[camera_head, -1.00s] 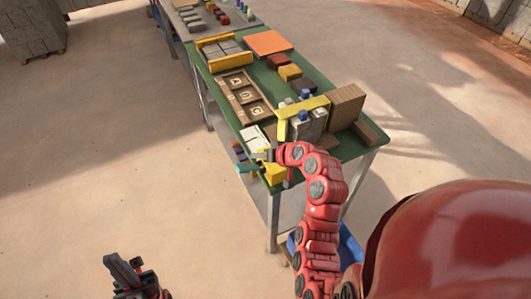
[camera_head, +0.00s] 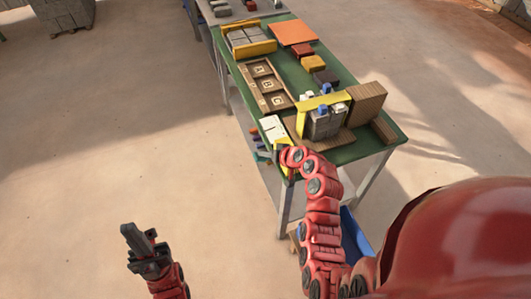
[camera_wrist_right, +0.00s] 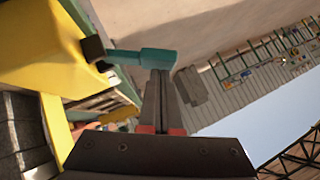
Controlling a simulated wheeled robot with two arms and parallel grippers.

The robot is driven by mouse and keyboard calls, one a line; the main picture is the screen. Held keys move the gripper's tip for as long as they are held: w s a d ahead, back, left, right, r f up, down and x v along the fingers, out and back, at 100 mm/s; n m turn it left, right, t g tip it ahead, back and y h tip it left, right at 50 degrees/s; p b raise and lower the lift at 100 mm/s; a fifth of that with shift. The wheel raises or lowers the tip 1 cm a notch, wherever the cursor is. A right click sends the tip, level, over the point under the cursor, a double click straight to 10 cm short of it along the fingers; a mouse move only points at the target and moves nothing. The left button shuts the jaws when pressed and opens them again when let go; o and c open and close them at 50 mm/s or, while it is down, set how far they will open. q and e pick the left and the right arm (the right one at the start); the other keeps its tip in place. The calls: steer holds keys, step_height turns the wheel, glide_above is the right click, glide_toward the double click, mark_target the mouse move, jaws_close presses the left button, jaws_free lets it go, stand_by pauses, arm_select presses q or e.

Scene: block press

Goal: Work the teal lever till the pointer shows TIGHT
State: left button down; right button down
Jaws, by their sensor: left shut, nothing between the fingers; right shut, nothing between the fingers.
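The teal lever (camera_wrist_right: 145,55) shows in the right wrist view, reaching right from a dark hub (camera_wrist_right: 93,48) on the yellow press frame (camera_wrist_right: 45,45). My right gripper (camera_wrist_right: 160,75) is shut and empty, its fingertips right at the lever's thick end; I cannot tell whether they touch it. In the head view the press (camera_head: 325,115) stands on the green table, and my right arm hides most of the gripper and the lever there. My left gripper (camera_head: 138,238) is shut and empty over open floor. No pointer reading is legible.
The green table (camera_head: 347,80) also holds a wooden lettered tray (camera_head: 266,87), a wooden block stack (camera_head: 366,102), an orange panel (camera_head: 292,32) and several coloured blocks. A white card (camera_head: 273,129) lies near the press. The floor left of the table is clear.

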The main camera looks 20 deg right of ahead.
mark_target(259, 160)
steer(key=shift+a+f+n+h, duration=0.3)
steer(key=shift+h, duration=0.1)
steer(key=shift+s+a+f+n+h+b, duration=0.1)
steer(key=shift+a+f+n+h+b, duration=0.5)
steer(key=shift+a+f+h+b, duration=0.35)
steer(key=shift+s+a+f+n+h+b, duration=0.15)
steer(key=shift+f+n+h+b, duration=0.3)
steer(key=shift+f+h+b, duration=0.85)
steer(key=shift+w+a+f+n+h+b, duration=0.15)
steer(key=shift+f+n+h+b, duration=0.4)
steer(key=shift+b, duration=1.3)
steer(key=shift+s+a+f+n+h+b, duration=0.1)
steer(key=shift+a+f+n+h+b, duration=0.15)
steer(key=shift+f+h+b, duration=1.05)
steer(key=shift+r+y+b, duration=0.25)
steer(key=shift+y+b, duration=0.05)
steer(key=shift+y, duration=0.2)
